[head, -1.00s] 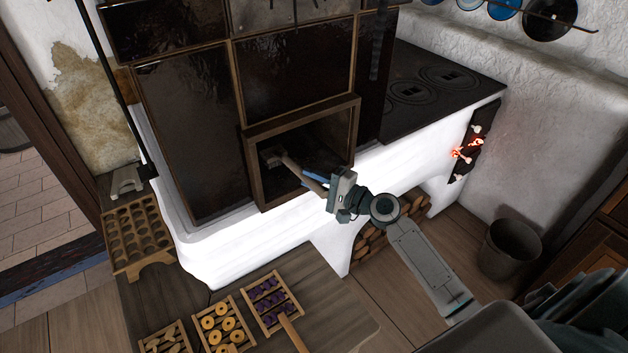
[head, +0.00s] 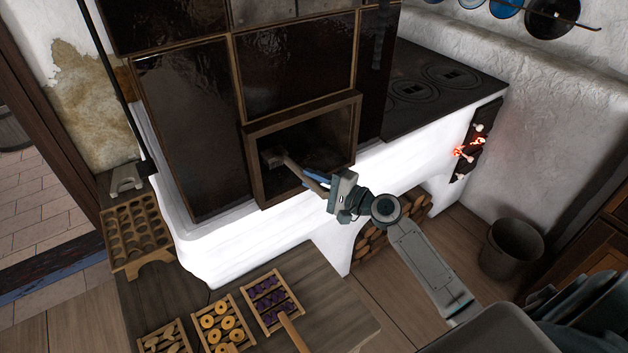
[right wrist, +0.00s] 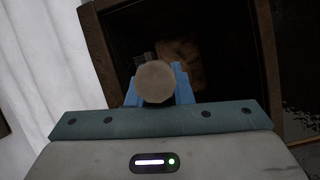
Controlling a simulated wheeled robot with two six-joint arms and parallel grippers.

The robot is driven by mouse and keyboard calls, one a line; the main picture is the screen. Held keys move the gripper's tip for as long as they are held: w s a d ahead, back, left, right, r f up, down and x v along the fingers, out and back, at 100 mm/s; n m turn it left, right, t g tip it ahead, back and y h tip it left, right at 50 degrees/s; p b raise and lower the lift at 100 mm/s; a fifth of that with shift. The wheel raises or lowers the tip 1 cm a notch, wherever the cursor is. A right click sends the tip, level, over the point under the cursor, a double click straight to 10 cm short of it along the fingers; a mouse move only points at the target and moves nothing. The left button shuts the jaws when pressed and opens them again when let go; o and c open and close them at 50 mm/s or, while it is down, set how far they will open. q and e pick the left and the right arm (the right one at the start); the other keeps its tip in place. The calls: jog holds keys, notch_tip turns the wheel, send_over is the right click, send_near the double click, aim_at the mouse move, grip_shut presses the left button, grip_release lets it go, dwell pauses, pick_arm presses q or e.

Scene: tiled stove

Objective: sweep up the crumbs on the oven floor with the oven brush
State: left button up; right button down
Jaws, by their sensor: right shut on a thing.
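The oven brush (head: 277,159) reaches into the oven opening (head: 255,170), its head inside at the left and its wooden handle slanting down to the right. My right gripper (head: 318,183) is shut on the handle at the front of the opening. In the right wrist view the round handle end (right wrist: 155,82) sits between the blue fingers, with the dark oven interior (right wrist: 205,40) beyond. The oven floor is dark and I cannot make out crumbs on it. My left gripper is not in view.
A wooden frame (head: 252,190) edges the opening. Below stands a wooden table (head: 215,280) with racks of baked goods (head: 222,322). A hole rack (head: 138,232) is at left. A glowing fire door (head: 470,148) and a bucket (head: 512,247) are at right.

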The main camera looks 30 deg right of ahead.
jog(key=shift+s+b, duration=0.6)
jog(key=shift+s, duration=2.9)
jog(key=shift+w, duration=3.5)
jog(key=s, duration=0.7)
jog(key=shift+d+b, duration=0.4)
jog(key=shift+d, duration=0.05)
